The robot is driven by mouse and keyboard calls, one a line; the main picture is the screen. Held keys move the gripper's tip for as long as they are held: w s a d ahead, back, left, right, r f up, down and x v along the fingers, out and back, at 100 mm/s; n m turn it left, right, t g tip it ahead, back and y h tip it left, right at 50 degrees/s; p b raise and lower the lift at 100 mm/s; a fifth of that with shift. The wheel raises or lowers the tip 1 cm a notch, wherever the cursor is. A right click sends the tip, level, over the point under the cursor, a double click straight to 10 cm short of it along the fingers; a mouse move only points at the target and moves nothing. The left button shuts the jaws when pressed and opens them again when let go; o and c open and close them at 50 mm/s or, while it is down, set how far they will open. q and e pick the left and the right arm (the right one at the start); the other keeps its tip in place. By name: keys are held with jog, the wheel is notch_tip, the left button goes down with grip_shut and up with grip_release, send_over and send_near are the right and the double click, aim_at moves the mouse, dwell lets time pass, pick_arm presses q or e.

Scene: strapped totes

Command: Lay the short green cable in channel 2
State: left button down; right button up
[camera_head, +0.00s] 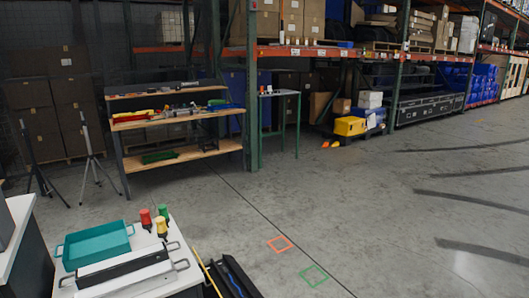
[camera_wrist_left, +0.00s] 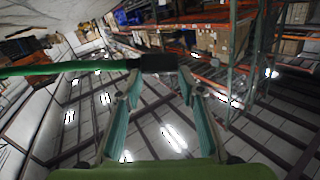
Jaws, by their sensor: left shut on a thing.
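My left gripper (camera_wrist_left: 157,72) shows in the left wrist view, with its two teal fingers shut on the black end piece of a green cable (camera_wrist_left: 70,68). The green length runs from that black end out past the left edge of the view, and its far end is out of sight. Neither gripper shows in the head view. No numbered channel can be made out. Long dark trough-like pieces (camera_head: 238,284), one with a blue strip, lie at the bottom of the head view, cut off by the frame edge.
A white-topped table (camera_head: 176,235) at lower left holds a teal tray (camera_head: 119,244), long boxes with handles and red, green and yellow items. A workbench (camera_head: 127,131) stands behind, beside tall racks. Orange and green floor squares lie on open floor at the right.

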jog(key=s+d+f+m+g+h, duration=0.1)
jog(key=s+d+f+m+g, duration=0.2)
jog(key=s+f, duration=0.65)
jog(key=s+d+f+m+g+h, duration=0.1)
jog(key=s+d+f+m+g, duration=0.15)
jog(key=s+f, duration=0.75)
pick_arm(q)
jog(key=s+a+n+t+y, duration=0.1)
jog(key=a+n+t+y, duration=0.1)
jog(key=a+n+y, duration=0.3)
jog(key=a+r+y, duration=0.1)
jog(key=y, duration=0.2)
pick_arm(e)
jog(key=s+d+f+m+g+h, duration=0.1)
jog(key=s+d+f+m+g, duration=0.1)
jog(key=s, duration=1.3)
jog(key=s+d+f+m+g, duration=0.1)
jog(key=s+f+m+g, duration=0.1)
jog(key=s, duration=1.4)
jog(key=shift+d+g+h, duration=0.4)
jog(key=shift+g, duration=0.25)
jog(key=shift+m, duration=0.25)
pick_arm(q)
jog(key=shift+f, duration=0.1)
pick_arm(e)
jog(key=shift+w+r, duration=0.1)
